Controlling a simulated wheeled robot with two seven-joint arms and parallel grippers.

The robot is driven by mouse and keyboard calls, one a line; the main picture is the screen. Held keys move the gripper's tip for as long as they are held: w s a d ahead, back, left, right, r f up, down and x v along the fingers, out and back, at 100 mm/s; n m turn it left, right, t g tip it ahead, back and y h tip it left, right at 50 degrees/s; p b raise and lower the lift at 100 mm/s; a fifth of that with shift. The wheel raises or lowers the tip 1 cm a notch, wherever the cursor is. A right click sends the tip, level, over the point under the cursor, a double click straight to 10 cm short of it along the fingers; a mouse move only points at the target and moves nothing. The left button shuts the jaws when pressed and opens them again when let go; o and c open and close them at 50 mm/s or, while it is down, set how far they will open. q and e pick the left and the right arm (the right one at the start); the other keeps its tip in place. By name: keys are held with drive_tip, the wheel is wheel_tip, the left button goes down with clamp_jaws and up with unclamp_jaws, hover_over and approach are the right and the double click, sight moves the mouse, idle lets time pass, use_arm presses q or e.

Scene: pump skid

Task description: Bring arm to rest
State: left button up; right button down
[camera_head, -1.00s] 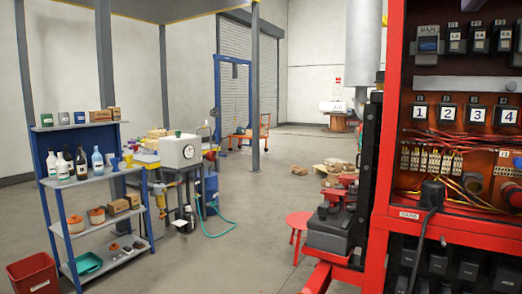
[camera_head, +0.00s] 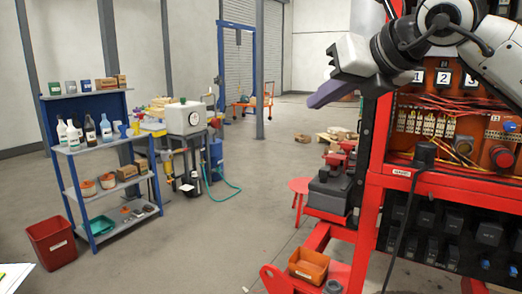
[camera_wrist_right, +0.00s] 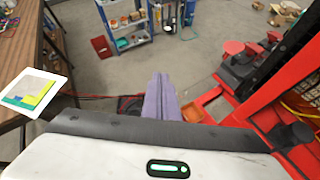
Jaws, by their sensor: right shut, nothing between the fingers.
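My right arm reaches in from the upper right of the head view, in front of the red electrical cabinet (camera_head: 371,205). Its right gripper (camera_head: 318,101) points left and a little down, with its purple-grey fingers together and nothing in them. In the right wrist view the gripper (camera_wrist_right: 160,82) shows its fingers side by side, closed, over open floor. The fingers touch nothing that I can see. My left gripper is not in any view.
The red cabinet with wiring and numbered breakers stands close on the right. An orange bin (camera_head: 308,264) sits on its red base. A blue shelf (camera_head: 96,150) and a red bin (camera_head: 51,243) stand left. A tablet-like panel (camera_wrist_right: 35,92) shows at left.

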drive_tip(key=s+a+f+m+g+y, duration=0.1)
drive_tip(key=s+a+f+g+y, duration=0.2)
drive_tip(key=s+a+f+y, duration=0.4)
drive_tip(key=s+a+f+m+g+y, duration=0.25)
drive_tip(key=a+f+y, duration=0.35)
drive_tip(key=a+f, duration=0.4)
drive_tip(key=s+d+f+m+t+h, duration=0.1)
drive_tip(key=d+f+m+t+h, duration=0.55)
drive_tip(key=f+m, duration=0.6)
drive_tip(key=d+f+m+t+h, duration=0.5)
drive_tip(key=d+f+m, duration=0.2)
drive_tip(key=f+m, duration=0.55)
drive_tip(key=s+d+f+m+g+h, duration=0.2)
drive_tip(key=s+d+f+m+g, duration=0.2)
drive_tip(key=s+f, duration=0.7)
drive_tip(key=s+d+f+m+g+h, duration=0.2)
drive_tip(key=s+d+f+m+g, duration=0.1)
drive_tip(key=s+f, duration=0.9)
drive_tip(key=shift+d+f+m+g+h, duration=0.4)
drive_tip(key=shift+d+f+m, duration=0.3)
drive_tip(key=shift+m, duration=0.25)
